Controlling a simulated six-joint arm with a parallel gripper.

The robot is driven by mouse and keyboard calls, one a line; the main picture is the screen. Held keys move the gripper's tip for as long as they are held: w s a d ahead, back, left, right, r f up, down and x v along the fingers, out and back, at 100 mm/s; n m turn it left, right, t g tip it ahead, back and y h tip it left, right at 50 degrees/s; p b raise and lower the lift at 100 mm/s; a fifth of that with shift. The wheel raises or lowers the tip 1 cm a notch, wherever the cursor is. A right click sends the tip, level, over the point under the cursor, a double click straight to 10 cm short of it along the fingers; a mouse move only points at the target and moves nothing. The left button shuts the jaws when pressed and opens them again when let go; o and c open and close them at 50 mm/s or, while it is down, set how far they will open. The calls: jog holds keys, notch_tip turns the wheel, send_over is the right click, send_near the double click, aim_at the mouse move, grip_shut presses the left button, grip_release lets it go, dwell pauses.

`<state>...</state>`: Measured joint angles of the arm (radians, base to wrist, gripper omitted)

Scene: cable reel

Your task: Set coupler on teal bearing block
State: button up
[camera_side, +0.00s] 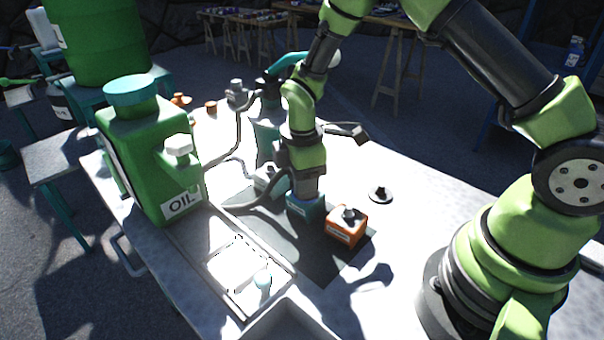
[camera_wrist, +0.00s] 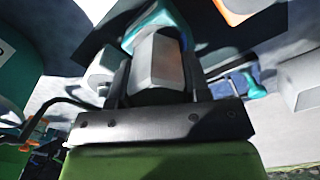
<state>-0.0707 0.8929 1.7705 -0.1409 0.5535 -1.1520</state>
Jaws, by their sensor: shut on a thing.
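The teal bearing block (camera_side: 304,209) sits on the dark mat between a white block and an orange block. My gripper (camera_side: 306,192) points down directly over it, and its tips hide much of the block's top. The coupler is largely hidden by the gripper in the side view. I cannot tell whether it touches the block.
The orange block (camera_side: 346,230) with a dark part on top stands close at right, the white block (camera_side: 268,179) close at left. A green oil can (camera_side: 150,160), a tray (camera_side: 240,265) and a small black part (camera_side: 380,194) surround the mat. A dark hose (camera_side: 240,207) runs nearby.

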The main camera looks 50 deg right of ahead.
dwell(0.3)
jog(key=o, duration=1.1)
jog(key=shift+r, duration=0.1)
jog(key=shift+r, duration=0.3)
notch_tip(320, 180, up, 9)
jog(key=shift+r, duration=0.2)
jog(key=s+r+m+t, duration=0.2)
jog(key=s+r+m, duration=0.3)
jog(key=r, duration=0.4)
jog(key=s+r+m+t, duration=0.1)
jog(key=s+r+m, duration=0.1)
jog(key=s+m, duration=0.2)
jog(key=s+r+m+t+y, duration=0.1)
jog(key=s+r+m+t, duration=0.1)
jog(key=s, duration=0.3)
jog(key=s+r+m+t+y, duration=0.1)
jog(key=s+r+m+t, duration=0.1)
jog(key=s+m, duration=0.2)
jog(key=shift+s+a+m, duration=0.2)
jog(key=shift+s+m, duration=0.15)
jog(key=shift+m, duration=0.45)
